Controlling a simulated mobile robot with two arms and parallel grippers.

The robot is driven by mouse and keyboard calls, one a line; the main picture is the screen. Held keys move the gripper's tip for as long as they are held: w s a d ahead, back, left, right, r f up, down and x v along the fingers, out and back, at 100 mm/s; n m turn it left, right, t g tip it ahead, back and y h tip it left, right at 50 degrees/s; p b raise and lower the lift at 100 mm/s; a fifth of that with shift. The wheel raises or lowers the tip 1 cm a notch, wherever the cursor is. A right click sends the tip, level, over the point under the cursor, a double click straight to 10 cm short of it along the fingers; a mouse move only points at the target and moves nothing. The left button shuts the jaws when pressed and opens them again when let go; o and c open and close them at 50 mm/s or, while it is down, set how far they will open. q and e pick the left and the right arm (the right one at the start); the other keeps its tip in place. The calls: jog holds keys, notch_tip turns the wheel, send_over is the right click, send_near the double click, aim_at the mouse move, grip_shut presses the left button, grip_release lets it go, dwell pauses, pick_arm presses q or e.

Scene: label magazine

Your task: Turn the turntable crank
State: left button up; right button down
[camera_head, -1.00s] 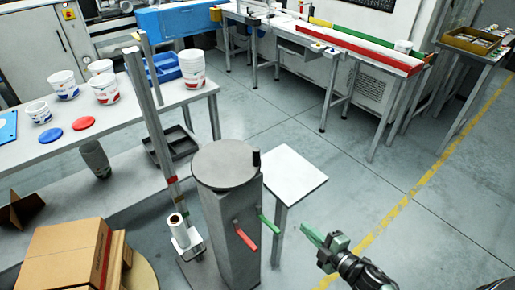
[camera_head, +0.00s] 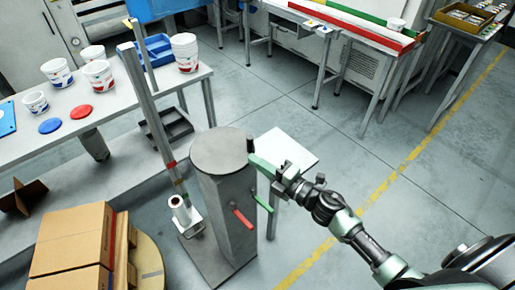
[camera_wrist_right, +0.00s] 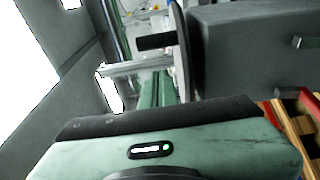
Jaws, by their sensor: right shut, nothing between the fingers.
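The turntable (camera_head: 220,152) is a round grey disc on top of a square grey pedestal (camera_head: 228,215). Its crank handle, a short black upright peg (camera_head: 250,145), stands at the disc's right rim. In the wrist view the black peg (camera_wrist_right: 155,41) sticks out sideways from the disc, which shows nearly edge-on. My right gripper (camera_head: 254,160), green, is shut and empty, with its tips at the disc's right rim, close to the peg. The shut fingers (camera_wrist_right: 155,88) point toward the peg in the wrist view; I cannot tell whether they touch it. My left gripper is not in view.
A red lever (camera_head: 243,218) and a green lever (camera_head: 261,203) stick out of the pedestal. A small white table (camera_head: 288,150) stands behind my right gripper. A label roll (camera_head: 180,209) and a tall post (camera_head: 148,95) stand left of the pedestal. Boxes (camera_head: 70,245) lie front left.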

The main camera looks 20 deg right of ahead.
aim_at(250, 146)
jog(key=shift+w+d, duration=0.3)
jog(key=shift+w, duration=0.5)
jog(key=shift+w+d, duration=0.3)
jog(key=shift+w, duration=0.5)
jog(key=shift+w+d+n+g+y+b, duration=0.3)
jog(key=shift+d+n+y+b, duration=0.1)
jog(key=shift+y+b, duration=0.1)
